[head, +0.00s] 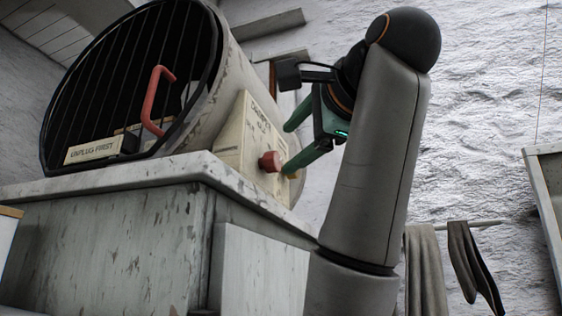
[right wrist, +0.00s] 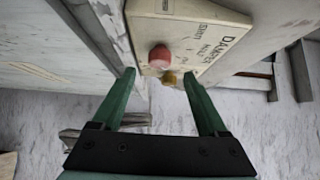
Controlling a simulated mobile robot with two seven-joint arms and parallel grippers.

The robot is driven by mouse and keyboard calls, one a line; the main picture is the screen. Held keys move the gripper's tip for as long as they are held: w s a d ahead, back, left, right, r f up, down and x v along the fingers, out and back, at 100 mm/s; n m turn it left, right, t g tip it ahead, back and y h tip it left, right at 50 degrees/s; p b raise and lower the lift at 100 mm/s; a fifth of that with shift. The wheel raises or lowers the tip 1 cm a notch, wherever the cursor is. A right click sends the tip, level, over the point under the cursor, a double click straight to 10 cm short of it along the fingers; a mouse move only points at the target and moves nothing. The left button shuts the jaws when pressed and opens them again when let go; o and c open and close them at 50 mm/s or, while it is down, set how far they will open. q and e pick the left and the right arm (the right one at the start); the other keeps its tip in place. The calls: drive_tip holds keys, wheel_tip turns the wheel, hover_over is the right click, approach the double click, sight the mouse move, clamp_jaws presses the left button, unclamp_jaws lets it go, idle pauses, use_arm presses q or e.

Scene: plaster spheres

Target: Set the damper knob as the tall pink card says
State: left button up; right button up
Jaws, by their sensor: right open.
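A red knob (head: 268,162) sticks out from a cream panel (head: 232,150) on the side of a drum-shaped machine. In the right wrist view the knob (right wrist: 160,57) sits on the panel (right wrist: 205,14) beside printing that includes the word "DAMPER". A small yellow-orange piece (right wrist: 170,78) shows just below it; its shape is unclear. My right gripper (head: 288,150) is open, its green fingers pointing at the panel. In the right wrist view the gripper (right wrist: 159,72) has one fingertip on each side of the knob, with gaps. No tall pink card is in view, nor my left gripper.
The machine's barred front (head: 120,75) has a red handle (head: 157,100) and an "UNPLUG FIRST" sign (head: 94,149). It stands on a worn pale cabinet (head: 100,245). Grey cloths (head: 426,265) hang from a rail at the right. A rough white wall stands behind my right arm.

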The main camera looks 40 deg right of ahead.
drive_tip(key=b+v, duration=0.2)
drive_tip(key=v, duration=0.4)
idle(0.6)
